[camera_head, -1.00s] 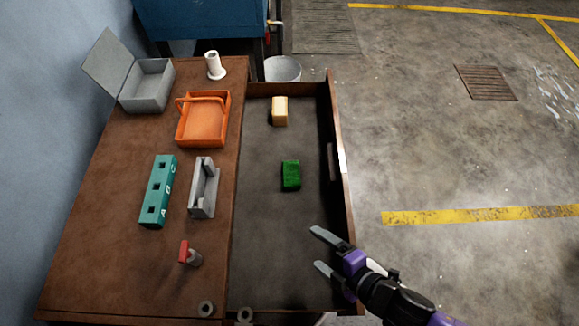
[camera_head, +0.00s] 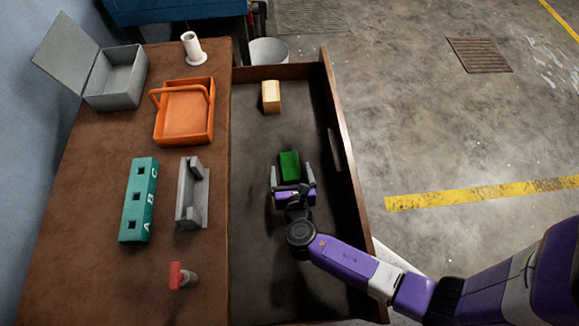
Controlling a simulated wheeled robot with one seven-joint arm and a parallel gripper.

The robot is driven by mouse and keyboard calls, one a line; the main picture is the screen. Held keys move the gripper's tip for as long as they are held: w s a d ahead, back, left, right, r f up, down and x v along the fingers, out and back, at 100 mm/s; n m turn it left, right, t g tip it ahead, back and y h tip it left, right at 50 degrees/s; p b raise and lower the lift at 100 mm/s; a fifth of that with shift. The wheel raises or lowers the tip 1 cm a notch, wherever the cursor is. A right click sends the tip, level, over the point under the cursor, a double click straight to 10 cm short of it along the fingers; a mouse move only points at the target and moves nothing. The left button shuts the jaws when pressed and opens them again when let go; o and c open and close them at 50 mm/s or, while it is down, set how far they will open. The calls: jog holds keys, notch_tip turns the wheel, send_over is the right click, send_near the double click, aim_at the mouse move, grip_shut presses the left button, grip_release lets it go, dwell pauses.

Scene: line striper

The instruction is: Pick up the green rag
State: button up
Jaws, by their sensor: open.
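The green rag (camera_head: 289,165) is a small folded block lying on the dark floor of the open drawer (camera_head: 258,250), near its middle. My gripper (camera_head: 291,174) is over the drawer, just on the near side of the rag. Its two fingers are spread and point toward the far end, one at each side of the rag's near end. The jaws are open and hold nothing. I cannot tell how high the fingers are above the drawer floor.
A yellow block (camera_head: 271,97) lies farther back in the drawer. The drawer's right wall (camera_head: 345,150) rises beside my arm. On the bench to the left are an orange basket (camera_head: 184,110), a teal lettered block (camera_head: 138,200), a grey holder (camera_head: 192,193) and a red-topped part (camera_head: 182,277).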

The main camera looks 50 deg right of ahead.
aim_at(289, 162)
jog(key=x, duration=0.5)
jog(key=shift+s+f+b, duration=0.1)
jog(key=shift+f+b, duration=0.05)
jog(key=shift+b, duration=0.25)
jog(key=c, duration=1.5)
jog(key=shift+o, duration=0.2)
